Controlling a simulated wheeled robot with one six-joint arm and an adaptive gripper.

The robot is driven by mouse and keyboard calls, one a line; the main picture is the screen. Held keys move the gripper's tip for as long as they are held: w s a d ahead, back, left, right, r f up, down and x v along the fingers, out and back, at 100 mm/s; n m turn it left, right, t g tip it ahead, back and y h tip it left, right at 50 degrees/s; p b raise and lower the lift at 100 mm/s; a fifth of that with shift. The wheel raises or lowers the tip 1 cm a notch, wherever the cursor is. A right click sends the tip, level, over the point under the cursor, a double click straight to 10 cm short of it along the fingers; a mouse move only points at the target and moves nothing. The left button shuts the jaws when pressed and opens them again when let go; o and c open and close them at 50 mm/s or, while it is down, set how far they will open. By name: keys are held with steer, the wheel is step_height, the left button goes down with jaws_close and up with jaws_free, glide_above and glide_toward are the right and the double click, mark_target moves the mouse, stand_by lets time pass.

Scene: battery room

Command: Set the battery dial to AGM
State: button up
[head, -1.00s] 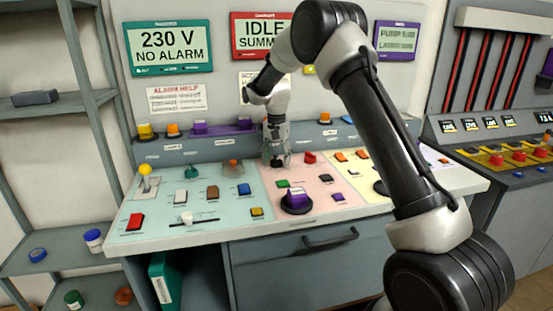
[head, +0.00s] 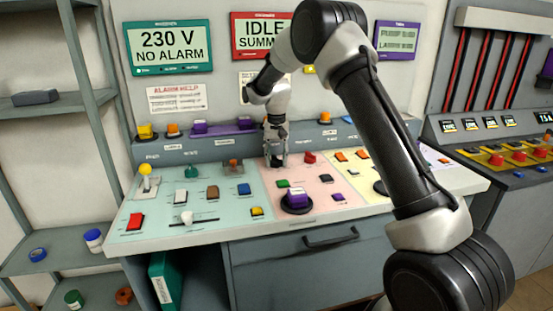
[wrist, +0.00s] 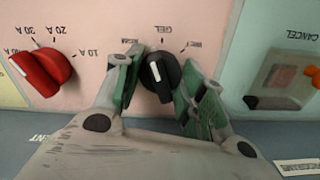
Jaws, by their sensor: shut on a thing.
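The battery dial (wrist: 160,76) is a black round knob with a white pointer mark, on a pink panel. Its upside-down labels show beyond it in the wrist view: GEL at the top middle, WET to the right, and a partly covered label, likely AGM, to the left. The pointer leans up and slightly left, between the left label and GEL. My gripper (wrist: 163,92) is shut on the dial, with a green-padded finger on either side. In the head view my gripper (head: 276,160) reaches down at the back of the pink panel and hides the dial.
A red knob (wrist: 42,72) with ampere labels sits left of the dial in the wrist view. A CANCEL switch under a clear cover (wrist: 285,75) is to the right. A purple button (head: 297,199) and small switches stand in front on the console.

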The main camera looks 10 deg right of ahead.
mark_target(276, 157)
steer(key=n, duration=0.4)
steer(key=shift+n, duration=0.4)
stand_by(0.4)
steer(key=o, duration=1)
step_height(276, 157, up, 12)
